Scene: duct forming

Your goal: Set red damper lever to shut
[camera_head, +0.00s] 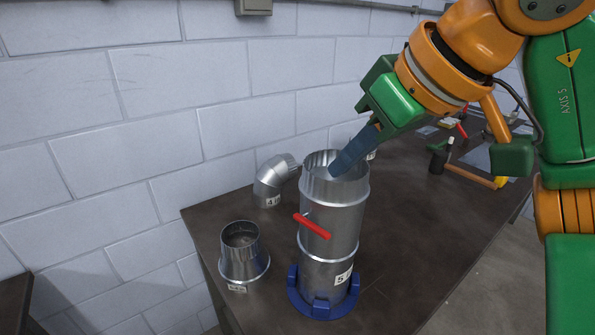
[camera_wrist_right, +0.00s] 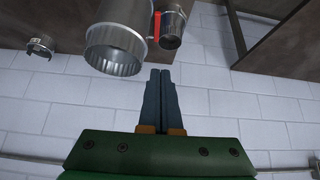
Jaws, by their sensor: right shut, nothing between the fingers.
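The red damper lever (camera_head: 312,226) sits on the side of an upright silver duct (camera_head: 323,248). It lies across the duct, sloping down to the right in the head view. In the right wrist view the lever (camera_wrist_right: 156,27) shows as a red bar at the edge of the duct (camera_wrist_right: 116,40). My right gripper (camera_head: 337,170) is shut and empty. Its blue fingers overlap the duct's open top in the head view; the wrist view shows the fingertips (camera_wrist_right: 160,72) beside the mouth, apart from the lever. My left gripper is out of view.
The duct stands in a blue ring base (camera_head: 322,306) on a dark table (camera_head: 400,250). A silver reducer (camera_head: 242,255) stands left of it, and a silver elbow (camera_head: 272,180) behind. Tools (camera_head: 465,165) lie at the right back. A block wall (camera_head: 130,120) closes the back.

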